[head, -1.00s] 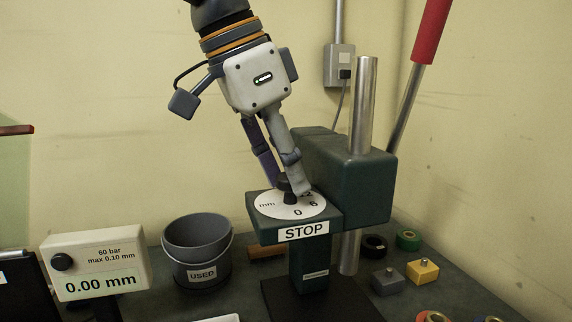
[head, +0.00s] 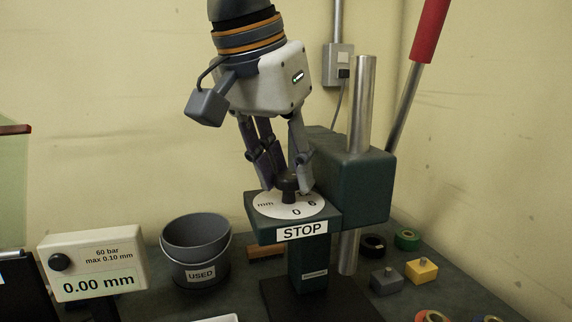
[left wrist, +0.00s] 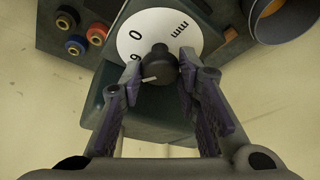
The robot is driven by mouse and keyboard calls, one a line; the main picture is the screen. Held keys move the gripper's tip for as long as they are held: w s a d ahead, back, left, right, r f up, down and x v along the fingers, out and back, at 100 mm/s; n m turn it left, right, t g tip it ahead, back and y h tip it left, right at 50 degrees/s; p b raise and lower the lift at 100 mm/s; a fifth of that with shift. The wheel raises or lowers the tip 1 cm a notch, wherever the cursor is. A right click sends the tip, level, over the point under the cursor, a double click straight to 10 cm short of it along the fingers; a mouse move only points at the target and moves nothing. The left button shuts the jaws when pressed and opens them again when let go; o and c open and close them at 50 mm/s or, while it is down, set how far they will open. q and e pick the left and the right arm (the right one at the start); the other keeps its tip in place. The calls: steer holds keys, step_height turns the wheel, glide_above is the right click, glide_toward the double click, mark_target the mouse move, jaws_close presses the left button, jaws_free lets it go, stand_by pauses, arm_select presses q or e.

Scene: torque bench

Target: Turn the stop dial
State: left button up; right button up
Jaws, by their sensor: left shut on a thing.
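The stop dial is a black knob (head: 287,184) on a white round scale (head: 269,207) marked "mm", "0" and "6". It sits on top of the dark green block labelled STOP (head: 303,231). My left gripper (head: 284,188) points down at the dial with its fingers around the knob. The left wrist view shows the knob (left wrist: 158,66) with a pale pointer line, held between the two purple-grey fingertips (left wrist: 158,68). The white scale (left wrist: 158,22) also shows there. My right gripper is not in view.
A readout box (head: 95,263) shows 0.00 mm at the left. A grey bucket (head: 196,250) labelled USED stands beside the press. A steel column (head: 362,105) and a red-handled lever (head: 430,30) rise behind the dial. Small blocks and rings lie at the right.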

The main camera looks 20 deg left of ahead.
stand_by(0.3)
arm_select(q)
steer(key=o, duration=1.1)
steer(key=v, duration=1.2)
